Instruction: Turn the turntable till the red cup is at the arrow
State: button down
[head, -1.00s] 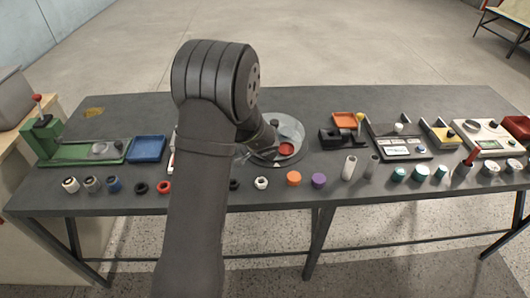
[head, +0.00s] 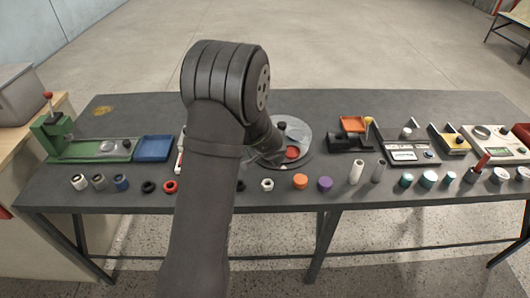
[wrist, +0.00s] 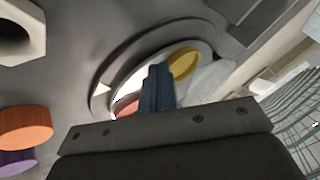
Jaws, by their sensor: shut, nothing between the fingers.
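The turntable (head: 298,132) is a round grey disc near the table's middle, partly hidden by my arm. The red cup (head: 292,153) sits on its near side. In the wrist view the red cup (wrist: 125,107) is partly hidden behind the fingers. A yellow cup (wrist: 184,63) also sits on the disc there. A small white triangle (wrist: 101,89), apparently the arrow, lies beside the rim near the red cup. My gripper (wrist: 158,72) is shut and empty, its fingers over the disc between the red and yellow cups. I cannot tell whether they touch anything.
An orange cap (head: 300,181), a purple cap (head: 325,184) and a white nut (head: 267,185) stand along the front. A black fixture with an orange tray (head: 353,124) is right of the turntable. A blue tray (head: 155,149) is at left. The back strip is fairly clear.

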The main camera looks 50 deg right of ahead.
jog(key=s, duration=0.1)
jog(key=s+a, duration=0.1)
jog(key=s, duration=0.1)
jog(key=w+a+v, duration=0.1)
jog(key=v, duration=0.8)
jog(key=s+d+f+m+t+y, duration=0.1)
jog(key=s+d+m+t+y, duration=0.15)
jog(key=s+d+m, duration=0.2)
jog(key=shift+t+h, duration=0.25)
jog(key=shift+t, duration=0.3)
jog(key=x, duration=0.9)
jog(key=shift+s+a+f, duration=0.1)
jog(key=shift+s+f, duration=0.05)
jog(key=shift+f, duration=0.2)
jog(key=w, duration=0.1)
jog(key=w+d, duration=0.1)
jog(key=w, duration=0.1)
jog(key=shift+w+d+r, duration=0.1)
jog(key=shift+w+d, duration=0.05)
jog(key=shift+w, duration=0.25)
